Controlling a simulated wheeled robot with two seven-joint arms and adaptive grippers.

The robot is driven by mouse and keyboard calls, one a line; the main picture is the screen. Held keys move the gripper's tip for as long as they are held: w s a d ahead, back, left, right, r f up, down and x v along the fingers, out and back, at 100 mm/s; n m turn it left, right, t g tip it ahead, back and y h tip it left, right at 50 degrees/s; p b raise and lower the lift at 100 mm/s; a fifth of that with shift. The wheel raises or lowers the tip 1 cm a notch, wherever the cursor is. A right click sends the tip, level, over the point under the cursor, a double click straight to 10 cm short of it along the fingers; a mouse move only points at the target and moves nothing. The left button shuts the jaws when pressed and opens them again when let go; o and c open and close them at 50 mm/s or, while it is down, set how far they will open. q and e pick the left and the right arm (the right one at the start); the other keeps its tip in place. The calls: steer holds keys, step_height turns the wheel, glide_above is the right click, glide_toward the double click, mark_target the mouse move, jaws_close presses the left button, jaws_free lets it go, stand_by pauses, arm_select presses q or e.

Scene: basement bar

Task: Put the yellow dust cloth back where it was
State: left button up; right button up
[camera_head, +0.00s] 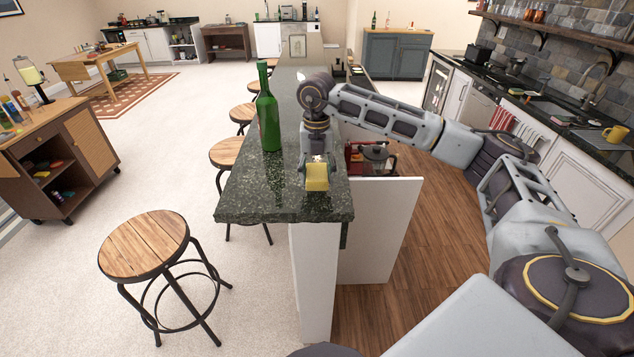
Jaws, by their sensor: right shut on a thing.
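The yellow dust cloth (317,178) is a small yellow block in the jaws of my right gripper (317,167). My right gripper points down over the near end of the dark green stone bar counter (265,205). I cannot tell whether the cloth touches the counter top or is held just above it. The gripper's fingers are partly hidden by the wrist and the cloth. My left gripper does not show.
A green bottle (268,110) stands upright on the counter, left of my right gripper. A wooden stool (145,245) stands at the near left, with more along the counter. A wheeled cabinet (75,160) is at the left. The counter's front corner is clear.

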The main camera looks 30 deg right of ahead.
mark_target(317, 172)
steer(key=shift+f+p, duration=0.35)
steer(key=shift+f, duration=1.5)
steer(key=shift+f, duration=0.2)
steer(key=o, duration=1)
steer(key=shift+r, duration=0.15)
steer(key=shift+r, duration=0.15)
step_height(317, 172, up, 12)
steer(key=shift+f+b, duration=0.1)
steer(key=shift+b, duration=1)
